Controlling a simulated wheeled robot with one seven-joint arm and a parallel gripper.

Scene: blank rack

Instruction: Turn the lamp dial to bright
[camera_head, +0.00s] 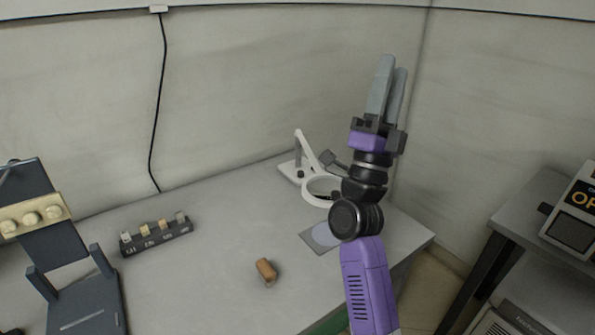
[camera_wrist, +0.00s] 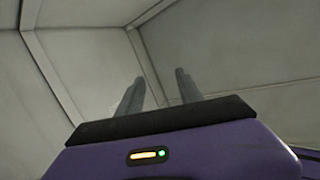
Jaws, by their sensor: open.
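A white magnifier lamp (camera_head: 309,158) stands at the back right of the table, with a round ring head on a slanted arm. A small dark knob (camera_head: 299,172) shows on its base; I cannot tell how it is set. My gripper (camera_head: 394,68) points up in front of the wall, right of the lamp and well above the table. It is open and empty, touching nothing. Its two grey fingers also show apart in the wrist view (camera_wrist: 158,85), with only bare walls beyond. My arm hides the table just right of the lamp ring.
A brown block (camera_head: 266,270) lies on the grey table (camera_head: 215,265). A dark rack (camera_head: 157,239) with several small pieces stands left, beside a dark stand (camera_head: 85,305). A grey mat (camera_head: 318,238) lies below the ring. Another bench (camera_head: 545,195) stands right across a gap.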

